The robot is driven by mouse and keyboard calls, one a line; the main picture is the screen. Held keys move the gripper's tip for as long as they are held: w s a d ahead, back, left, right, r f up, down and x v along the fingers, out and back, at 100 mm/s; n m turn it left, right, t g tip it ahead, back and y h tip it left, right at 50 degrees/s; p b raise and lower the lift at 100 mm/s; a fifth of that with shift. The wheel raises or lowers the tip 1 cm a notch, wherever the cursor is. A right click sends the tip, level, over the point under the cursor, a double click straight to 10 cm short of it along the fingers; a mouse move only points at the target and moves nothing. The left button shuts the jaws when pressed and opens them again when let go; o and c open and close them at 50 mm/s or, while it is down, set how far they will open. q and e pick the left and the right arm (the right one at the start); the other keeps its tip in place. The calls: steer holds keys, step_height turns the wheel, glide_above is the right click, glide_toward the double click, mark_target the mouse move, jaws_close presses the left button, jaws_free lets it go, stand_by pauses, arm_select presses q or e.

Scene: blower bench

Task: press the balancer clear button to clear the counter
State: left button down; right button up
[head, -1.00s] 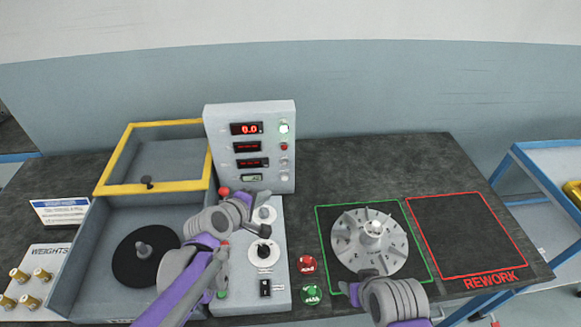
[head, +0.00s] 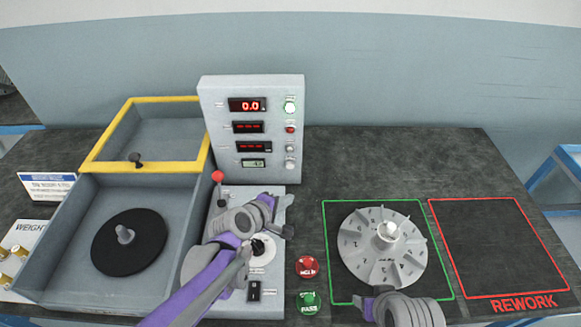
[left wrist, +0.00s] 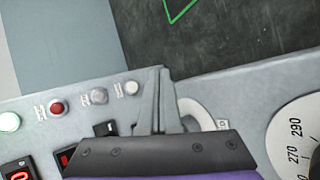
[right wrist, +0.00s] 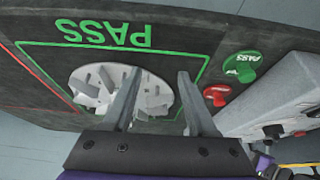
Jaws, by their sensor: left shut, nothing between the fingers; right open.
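The balancer console (head: 228,88) stands upright at the back with red displays and a small greenish display (head: 254,163). Right of the displays is a column of buttons: lit green (head: 290,107), red (head: 291,129), grey (head: 289,148) and white (head: 290,165). Their labels are too small to read, so I cannot tell which is clear. My left gripper (head: 286,210) is shut and empty, below the column. In the left wrist view its fingers (left wrist: 160,90) are close to the white button (left wrist: 131,88); contact is not clear. My right gripper (right wrist: 155,90) is open and empty by the bladed wheel.
The bladed wheel (head: 358,245) lies in the green PASS square. Red (head: 307,267) and green (head: 309,301) buttons stand left of it. A red-knobbed lever (head: 217,176) and dial (head: 262,252) are near my left arm. The red REWORK square (head: 490,240) is empty.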

arm_select(q)
steer(key=w, duration=0.8)
steer(key=shift+w, duration=0.4)
stand_by(1.7)
steer(key=shift+w, duration=0.4)
arm_select(e)
steer(key=shift+f, duration=0.1)
arm_select(q)
steer(key=shift+w, duration=0.35)
stand_by(0.4)
stand_by(0.3)
steer(key=shift+s, duration=0.8)
arm_select(e)
steer(key=shift+f, duration=0.15)
arm_select(q)
steer(key=s, duration=0.5)
